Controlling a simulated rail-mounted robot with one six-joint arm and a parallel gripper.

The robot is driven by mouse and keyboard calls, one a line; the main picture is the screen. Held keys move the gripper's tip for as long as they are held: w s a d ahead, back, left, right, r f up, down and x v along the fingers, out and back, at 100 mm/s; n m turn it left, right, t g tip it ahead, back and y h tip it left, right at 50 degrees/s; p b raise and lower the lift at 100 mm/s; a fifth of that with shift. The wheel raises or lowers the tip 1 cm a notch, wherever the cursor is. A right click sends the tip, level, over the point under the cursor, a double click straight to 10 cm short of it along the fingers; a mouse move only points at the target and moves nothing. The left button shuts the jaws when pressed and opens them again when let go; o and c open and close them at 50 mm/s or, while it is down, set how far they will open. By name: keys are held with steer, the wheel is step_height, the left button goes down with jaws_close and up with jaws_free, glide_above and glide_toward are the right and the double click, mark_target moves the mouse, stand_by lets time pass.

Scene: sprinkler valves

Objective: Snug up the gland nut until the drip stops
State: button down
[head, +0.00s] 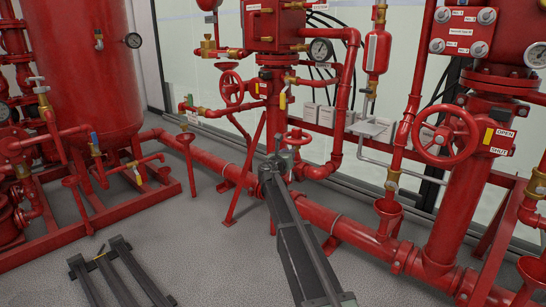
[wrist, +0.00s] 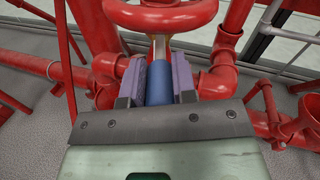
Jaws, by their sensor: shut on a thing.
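In the wrist view my gripper (wrist: 159,82) is shut on a blue handle (wrist: 159,88), with a silver shank (wrist: 159,48) running up from it toward a red handwheel (wrist: 165,14). The handle looks like part of a tool. An orange-brown bit (wrist: 173,46) shows beside the shank under the wheel; I cannot tell whether it is the gland nut or whether the tool touches it. In the head view my gripper (head: 283,158) is just below a small red handwheel (head: 298,137) on the middle pipework. The tool's far end and any drip cannot be made out.
A thick red pipe (head: 340,230) runs low across the floor behind my arm. A larger handwheel (head: 446,136) is on the right, and a red tank (head: 80,75) stands left. A dark slatted frame (head: 120,270) is at lower left. Bare grey floor (head: 190,250) lies beside it.

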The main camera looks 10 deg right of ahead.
steer(key=c, duration=0.9)
jaws_free()
steer(key=v, duration=1.1)
